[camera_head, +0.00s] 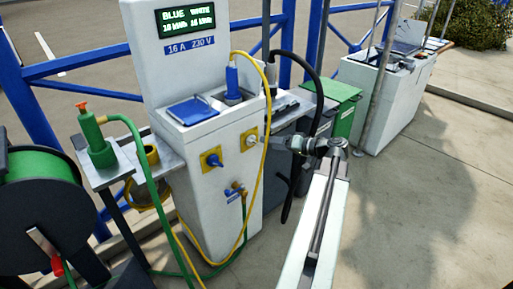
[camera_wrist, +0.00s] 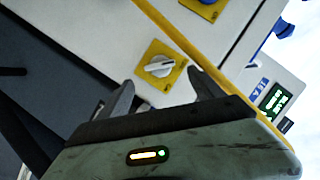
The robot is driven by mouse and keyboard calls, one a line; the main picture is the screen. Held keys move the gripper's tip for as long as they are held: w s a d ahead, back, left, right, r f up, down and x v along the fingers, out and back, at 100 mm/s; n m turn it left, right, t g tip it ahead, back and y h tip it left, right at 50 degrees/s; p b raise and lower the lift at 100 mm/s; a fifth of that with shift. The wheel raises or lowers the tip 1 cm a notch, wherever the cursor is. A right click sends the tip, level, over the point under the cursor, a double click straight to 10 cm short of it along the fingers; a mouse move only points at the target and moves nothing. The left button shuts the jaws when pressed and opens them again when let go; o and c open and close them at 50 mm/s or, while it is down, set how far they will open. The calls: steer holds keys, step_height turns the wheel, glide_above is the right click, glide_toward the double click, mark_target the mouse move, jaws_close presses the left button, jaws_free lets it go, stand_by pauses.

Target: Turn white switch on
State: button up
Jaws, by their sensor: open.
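The white switch (camera_head: 251,141) is a round knob on a yellow plate, on the front of the white power pedestal (camera_head: 215,150). In the wrist view the white switch (camera_wrist: 159,66) shows as a knob with a raised bar, lying just beyond my fingertips and between them. My gripper (camera_wrist: 160,90) is open and empty, with a finger to either side of the yellow plate in the picture. In the head view my gripper (camera_head: 275,143) points at the switch from the right, close to it. Contact cannot be made out.
A blue switch (camera_head: 214,160) on a yellow plate sits left of the white one. A yellow cable (camera_head: 268,115) hangs close by the white switch, and a black cable (camera_head: 318,85) arches above my arm. A green hose (camera_head: 145,170) hangs at the left. Paving at right is clear.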

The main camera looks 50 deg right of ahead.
mark_target(257, 144)
steer(key=b+x, duration=0.1)
steer(key=x, duration=0.6)
steer(key=shift+w+f+b, duration=0.1)
steer(key=shift+f+b, duration=0.05)
steer(key=shift+b, duration=0.25)
steer(key=c, duration=1.4)
steer(key=m+b, duration=0.1)
steer(key=m+y+b, duration=0.1)
steer(key=b, duration=0.1)
steer(key=shift+f+m+t, duration=0.35)
steer(key=shift+m+t, duration=0.05)
steer(key=m+b, duration=0.2)
steer(key=m+t+y+b, duration=0.1)
steer(key=m+b, duration=0.1)
steer(key=shift+f+m+t+y+b, duration=0.2)
steer(key=shift+m+t+y+b, duration=0.1)
steer(key=shift+b, duration=0.05)
steer(key=shift+a+m+t+h+b, duration=0.15)
steer(key=shift+m+t+b, duration=0.4)
steer(key=shift+m+b, duration=0.75)
steer(key=shift+d+m+t+h+b, duration=0.15)
steer(key=shift+m+t+b, duration=0.5)
steer(key=shift+m, duration=1.1)
steer(key=shift+a+m+t+h+b, duration=0.15)
steer(key=shift+m+t+b, duration=0.35)
steer(key=shift+m+b, duration=0.8)
steer(key=shift+r+m+h, duration=0.1)
steer(key=shift+m+h, duration=0.15)
steer(key=shift+m, duration=0.3)
